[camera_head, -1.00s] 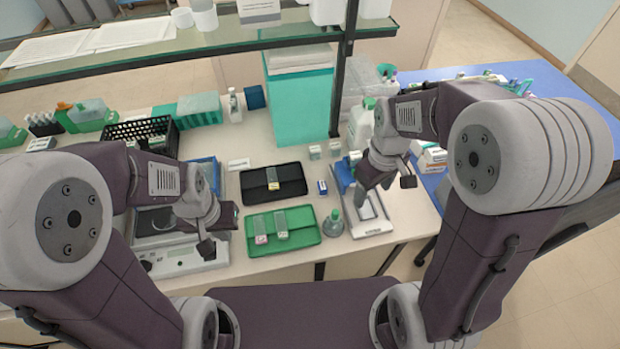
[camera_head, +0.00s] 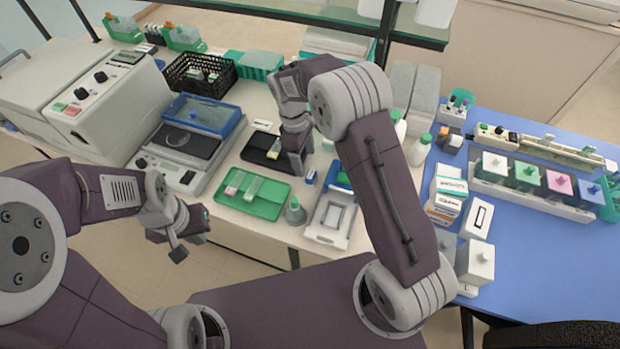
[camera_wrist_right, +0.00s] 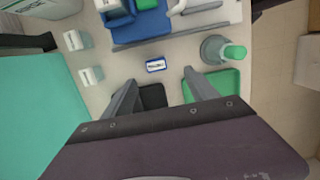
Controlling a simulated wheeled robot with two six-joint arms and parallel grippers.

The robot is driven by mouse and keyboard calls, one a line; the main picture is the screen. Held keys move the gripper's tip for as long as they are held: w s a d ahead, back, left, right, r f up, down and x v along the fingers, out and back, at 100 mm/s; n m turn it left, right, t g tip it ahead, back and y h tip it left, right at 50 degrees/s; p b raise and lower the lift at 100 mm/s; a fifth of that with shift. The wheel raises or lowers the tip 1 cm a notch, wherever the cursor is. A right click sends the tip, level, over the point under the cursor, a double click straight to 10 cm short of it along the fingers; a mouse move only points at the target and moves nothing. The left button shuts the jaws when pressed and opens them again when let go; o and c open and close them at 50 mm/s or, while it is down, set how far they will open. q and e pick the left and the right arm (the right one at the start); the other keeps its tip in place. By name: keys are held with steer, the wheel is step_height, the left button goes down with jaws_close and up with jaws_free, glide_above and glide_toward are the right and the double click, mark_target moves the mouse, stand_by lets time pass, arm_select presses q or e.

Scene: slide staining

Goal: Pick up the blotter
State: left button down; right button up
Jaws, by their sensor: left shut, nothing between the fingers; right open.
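No object is labelled as a blotter. A blue block (camera_head: 338,174), which may be the blotter, shows partly behind my right arm in the head view. In the right wrist view the blue block (camera_wrist_right: 142,22) lies at the top, by the grey-white tray. A small blue-and-white box (camera_wrist_right: 155,66) lies just beyond my right fingertips; it also shows in the head view (camera_head: 311,177). My right gripper (camera_wrist_right: 158,80) is open and empty, over the black slide folder (camera_head: 255,152). My left gripper (camera_head: 190,240) is shut and empty, in front of the bench edge.
A green slide tray (camera_head: 270,209) holds slides. A green-capped flask (camera_head: 295,214) stands between it and the grey-white tray (camera_head: 328,238). A balance (camera_head: 165,172) is at the left. White boxes (camera_head: 449,190) and a staining rack (camera_head: 540,205) stand on the blue mat.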

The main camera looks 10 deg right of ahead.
mark_target(311, 174)
step_height(311, 174, down, 3)
steer(key=shift+s+f+p, duration=0.1)
steer(key=shift+s+p, duration=0.05)
steer(key=shift+p, duration=0.15)
steer(key=shift+d+f, duration=0.3)
steer(key=shift+d, duration=0.05)
steer(key=f, duration=0.2)
steer(key=d+f+p, duration=0.1)
steer(key=f, duration=0.2)
steer(key=c, duration=1.4)
steer(key=shift+c, duration=0.2)
steer(key=shift+r, duration=0.1)
steer(key=shift+r, duration=0.3)
steer(key=r, duration=0.2)
steer(key=r+b, duration=0.1)
steer(key=shift+s+a+r, duration=0.1)
steer(key=shift+s+r, duration=0.3)
steer(key=s+a+r+b, duration=0.1)
steer(key=s+r, duration=0.5)
steer(key=s, duration=0.4)
steer(key=shift+s+a+r, duration=0.25)
steer(key=shift+s+a, duration=0.05)
steer(key=shift+s, duration=0.1)
